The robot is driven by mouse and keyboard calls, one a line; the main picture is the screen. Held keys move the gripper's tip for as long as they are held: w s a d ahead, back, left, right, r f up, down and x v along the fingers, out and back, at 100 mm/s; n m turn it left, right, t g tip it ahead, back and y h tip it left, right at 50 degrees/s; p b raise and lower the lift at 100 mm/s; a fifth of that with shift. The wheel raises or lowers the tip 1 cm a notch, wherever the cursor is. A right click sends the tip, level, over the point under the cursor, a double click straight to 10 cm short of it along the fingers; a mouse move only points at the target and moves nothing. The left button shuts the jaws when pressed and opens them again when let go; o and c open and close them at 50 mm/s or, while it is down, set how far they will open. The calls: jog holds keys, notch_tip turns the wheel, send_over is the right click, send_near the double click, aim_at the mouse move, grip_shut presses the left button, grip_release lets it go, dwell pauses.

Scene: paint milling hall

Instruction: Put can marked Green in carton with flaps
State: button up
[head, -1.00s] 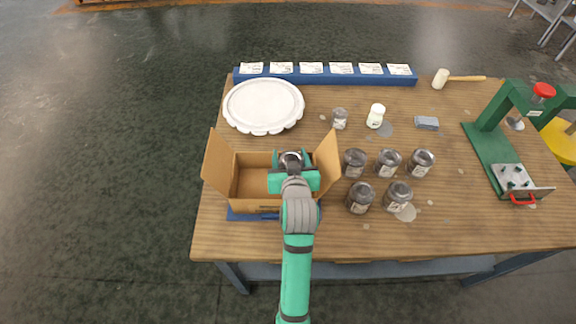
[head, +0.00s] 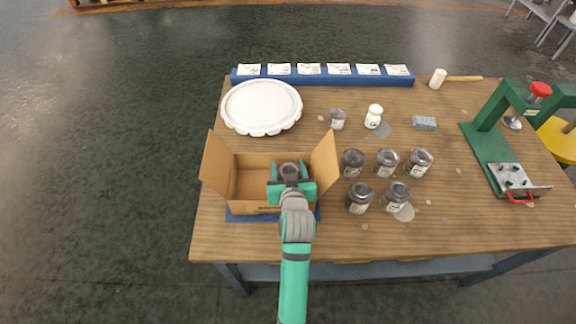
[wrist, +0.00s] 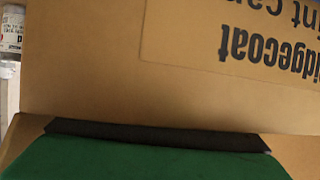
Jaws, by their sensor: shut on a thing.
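The carton with flaps (head: 247,161) stands open at the left front of the table, its side flaps spread outward. My gripper (head: 289,174) is down inside the right part of the carton, shut on a dark can (head: 291,165) whose top just shows between the fingers. The can's label is hidden, so I cannot read its mark. In the wrist view the carton's cardboard wall (wrist: 90,70) with printed lettering fills most of the picture, above a green part of my gripper.
Several dark cans (head: 387,162) stand right of the carton. A grey-lidded jar (head: 337,120) and a white jar (head: 374,116) stand behind them. A white scalloped plate (head: 262,106) is at the back left. A green press (head: 487,150) stands at right. A blue card rack (head: 322,75) lines the back.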

jog(key=shift+f, duration=0.2)
jog(key=o, duration=1.4)
jog(key=shift+r, duration=0.7)
jog(key=v, duration=1.2)
jog(key=shift+f, duration=0.1)
